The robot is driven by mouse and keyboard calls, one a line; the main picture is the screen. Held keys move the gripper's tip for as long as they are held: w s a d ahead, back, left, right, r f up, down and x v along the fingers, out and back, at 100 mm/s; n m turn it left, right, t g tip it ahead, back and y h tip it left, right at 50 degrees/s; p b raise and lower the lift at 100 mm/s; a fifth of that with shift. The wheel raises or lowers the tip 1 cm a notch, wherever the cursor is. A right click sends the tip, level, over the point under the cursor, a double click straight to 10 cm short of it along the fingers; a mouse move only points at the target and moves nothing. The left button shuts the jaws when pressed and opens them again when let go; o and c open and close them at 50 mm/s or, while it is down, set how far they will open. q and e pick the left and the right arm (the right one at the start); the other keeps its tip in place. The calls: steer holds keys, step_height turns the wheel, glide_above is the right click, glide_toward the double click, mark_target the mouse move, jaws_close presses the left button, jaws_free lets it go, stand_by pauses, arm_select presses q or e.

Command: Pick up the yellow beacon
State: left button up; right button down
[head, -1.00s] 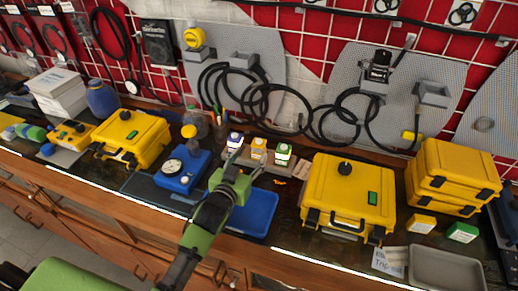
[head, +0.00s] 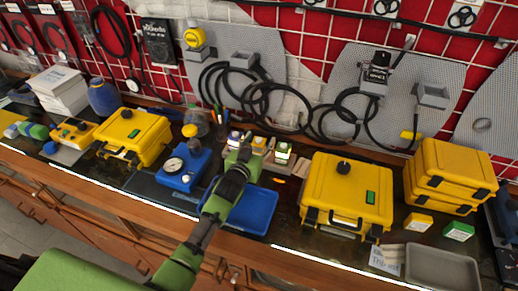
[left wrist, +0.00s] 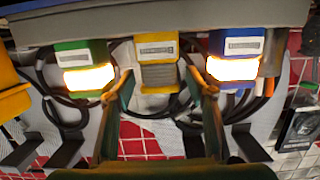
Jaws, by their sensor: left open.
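The yellow beacon (head: 259,142) stands in the middle of a row of three small beacons at the back of the bench, partly covered by my gripper in the head view. In the left wrist view the yellow beacon (left wrist: 158,72) is centred between my two fingertips and looks unlit. My left gripper (head: 248,148) is open, its fingers (left wrist: 158,84) on either side of the beacon, with a gap showing at each side. Whether a finger touches it is unclear. My right gripper is not in view.
The blue beacon (left wrist: 236,58) and green beacon (left wrist: 84,66) stand close on either side, both glowing. A blue tray (head: 262,212) lies under my arm. A blue gauge box (head: 183,168) is left, a large yellow case (head: 347,195) right. Cables hang behind.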

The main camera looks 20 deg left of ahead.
arm_select(q)
steer(key=c, duration=1.3)
steer(key=shift+o, duration=0.2)
